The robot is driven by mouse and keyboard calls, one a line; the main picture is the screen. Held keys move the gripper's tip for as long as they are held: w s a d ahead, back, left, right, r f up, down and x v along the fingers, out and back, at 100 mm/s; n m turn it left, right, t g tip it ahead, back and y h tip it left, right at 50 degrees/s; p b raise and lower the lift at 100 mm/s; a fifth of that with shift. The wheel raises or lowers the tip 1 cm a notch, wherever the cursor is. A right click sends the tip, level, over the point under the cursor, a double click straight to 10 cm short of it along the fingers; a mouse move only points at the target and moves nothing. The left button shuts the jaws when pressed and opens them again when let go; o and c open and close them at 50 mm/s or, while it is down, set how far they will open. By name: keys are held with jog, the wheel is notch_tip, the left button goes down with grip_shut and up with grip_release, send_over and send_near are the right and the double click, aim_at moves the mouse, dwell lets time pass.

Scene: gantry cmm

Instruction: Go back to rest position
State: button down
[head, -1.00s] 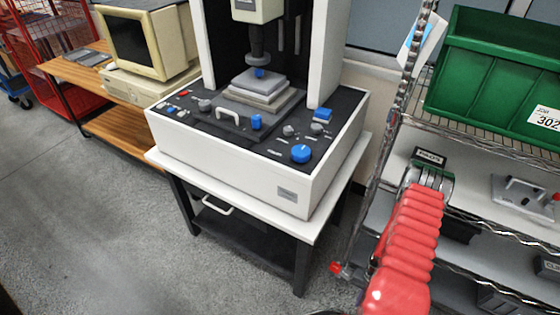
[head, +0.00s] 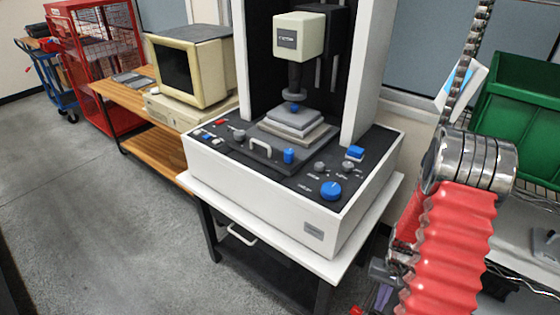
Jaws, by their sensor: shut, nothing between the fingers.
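My arm rises at the right in the head view, with red ribbed sleeves and a shiny ringed metal joint at the top. It bends there, and a second red section runs down behind the first. My gripper (head: 369,303) appears low in the picture, beside the sleeve, as small grey, purple and red parts. It is partly cut off by the bottom edge and partly hidden by my arm. It is shut and holds nothing.
A white measuring machine (head: 270,205) with blue knobs stands on a white-topped table (head: 300,252) left of my arm. A wire shelf with a green bin (head: 515,110) is at the right. An old computer (head: 190,70) sits on a wooden bench (head: 120,100). The grey floor (head: 90,220) is clear.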

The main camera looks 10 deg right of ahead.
jog(key=s+a+r+n+t, duration=0.1)
jog(key=a+r+n+t, duration=0.1)
jog(key=a+r, duration=0.6)
jog(key=s+a+r+n+t+h, duration=0.1)
jog(key=a+r, duration=0.7)
jog(key=r, duration=1.1)
jog(key=s+a+r+n+t, duration=0.3)
jog(key=a+r, duration=0.5)
jog(key=r, duration=0.6)
jog(key=shift+n+t+h, duration=0.3)
jog(key=shift+n+t, duration=0.2)
jog(key=shift+t, duration=0.4)
